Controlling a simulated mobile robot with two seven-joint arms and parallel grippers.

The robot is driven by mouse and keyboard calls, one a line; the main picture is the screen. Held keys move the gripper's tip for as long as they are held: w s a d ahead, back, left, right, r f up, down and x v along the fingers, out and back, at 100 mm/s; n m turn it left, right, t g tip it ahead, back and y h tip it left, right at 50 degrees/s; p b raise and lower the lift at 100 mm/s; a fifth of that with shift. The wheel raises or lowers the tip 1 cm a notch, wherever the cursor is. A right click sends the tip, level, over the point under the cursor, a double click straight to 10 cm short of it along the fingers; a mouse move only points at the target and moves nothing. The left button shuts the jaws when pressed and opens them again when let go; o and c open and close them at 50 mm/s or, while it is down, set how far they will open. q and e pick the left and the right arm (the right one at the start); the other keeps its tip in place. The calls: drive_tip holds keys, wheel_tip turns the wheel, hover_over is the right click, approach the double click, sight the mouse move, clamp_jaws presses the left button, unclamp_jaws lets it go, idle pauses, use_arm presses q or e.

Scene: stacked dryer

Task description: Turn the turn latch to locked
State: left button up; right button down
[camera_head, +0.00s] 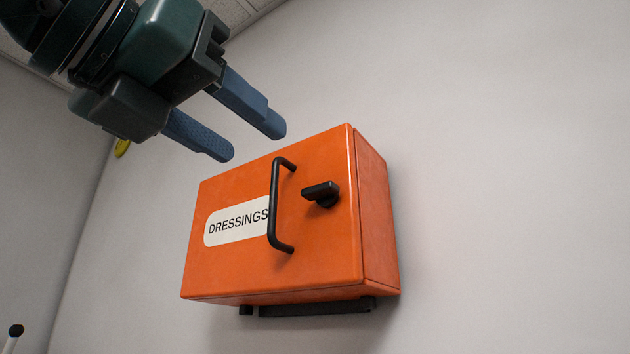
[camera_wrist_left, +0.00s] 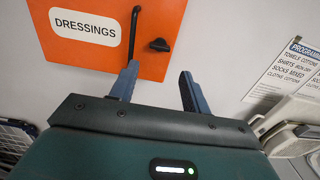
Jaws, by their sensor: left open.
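An orange cabinet (camera_head: 230,265) with a "DRESSINGS" label hangs on the wall; its door looks shut. The black turn latch (camera_head: 322,193) is on the right part of the door, its grip lying roughly crosswise. It also shows in the left wrist view (camera_wrist_left: 159,45). A black bar handle (camera_head: 274,215) stands just left of the latch. My left gripper (camera_head: 259,148) is open and empty, above and in front of the cabinet, apart from the latch and the handle. In the left wrist view its fingers (camera_wrist_left: 158,80) point toward the door's latch side. My right gripper is not in view.
The white wall (camera_head: 500,180) right of the cabinet is bare in the head view. In the left wrist view a programme sign (camera_wrist_left: 285,70) and pale machine parts (camera_wrist_left: 290,125) are at the right. A wire rack (camera_wrist_left: 15,140) is at the lower left.

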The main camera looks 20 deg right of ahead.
sight(315, 186)
use_arm(q)
drive_tip(key=shift+p+x, duration=1.7)
drive_tip(key=shift+x, duration=4.15)
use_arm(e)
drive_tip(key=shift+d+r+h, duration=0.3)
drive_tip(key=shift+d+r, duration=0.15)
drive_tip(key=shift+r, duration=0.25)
use_arm(q)
drive_tip(key=c, duration=0.7)
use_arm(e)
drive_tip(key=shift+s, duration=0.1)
